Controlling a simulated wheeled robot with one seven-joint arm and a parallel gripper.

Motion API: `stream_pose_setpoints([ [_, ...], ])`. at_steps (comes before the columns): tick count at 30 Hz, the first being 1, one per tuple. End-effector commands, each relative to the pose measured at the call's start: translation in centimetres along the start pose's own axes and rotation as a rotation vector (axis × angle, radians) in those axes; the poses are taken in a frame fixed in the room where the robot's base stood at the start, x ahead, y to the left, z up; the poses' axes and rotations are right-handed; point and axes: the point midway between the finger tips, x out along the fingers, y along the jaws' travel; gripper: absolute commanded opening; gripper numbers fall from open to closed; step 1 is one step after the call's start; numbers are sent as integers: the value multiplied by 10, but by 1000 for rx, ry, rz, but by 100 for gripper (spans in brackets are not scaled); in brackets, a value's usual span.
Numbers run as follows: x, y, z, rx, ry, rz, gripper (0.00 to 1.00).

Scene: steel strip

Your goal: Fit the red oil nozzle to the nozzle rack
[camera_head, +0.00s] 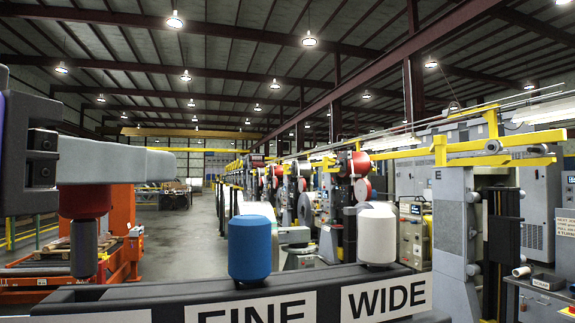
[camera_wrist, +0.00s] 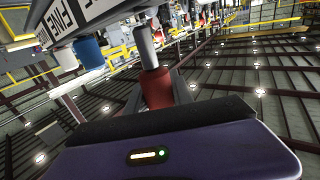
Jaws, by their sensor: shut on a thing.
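The red oil nozzle (camera_head: 85,203) hangs below my gripper (camera_head: 112,165), red body up and dark grey stem down. My gripper is shut on it. In the head view, the stem's lower end shows just above the left part of the dark nozzle rack (camera_head: 335,282); how far apart they are in depth I cannot tell. The red nozzle (camera_wrist: 157,88) also shows in the wrist view, its stem pointing to the rack side. A blue nozzle (camera_head: 249,248) stands on the rack above the FINE label, and a white nozzle (camera_head: 377,234) above WIDE. A third label is mostly cut off.
Orange machinery (camera_head: 120,235) stands behind my gripper at the left. A grey machine column (camera_head: 455,235) rises beyond the rack's right end. An open floor aisle (camera_head: 190,235) runs back through the middle. The rack top left of the blue nozzle looks clear.

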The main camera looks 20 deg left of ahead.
Motion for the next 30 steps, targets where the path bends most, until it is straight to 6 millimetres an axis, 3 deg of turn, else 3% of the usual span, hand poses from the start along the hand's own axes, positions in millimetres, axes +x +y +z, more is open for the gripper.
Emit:
stream_pose_setpoints([
  [30, 0, 0, 16, 0, 1, 0, 0],
])
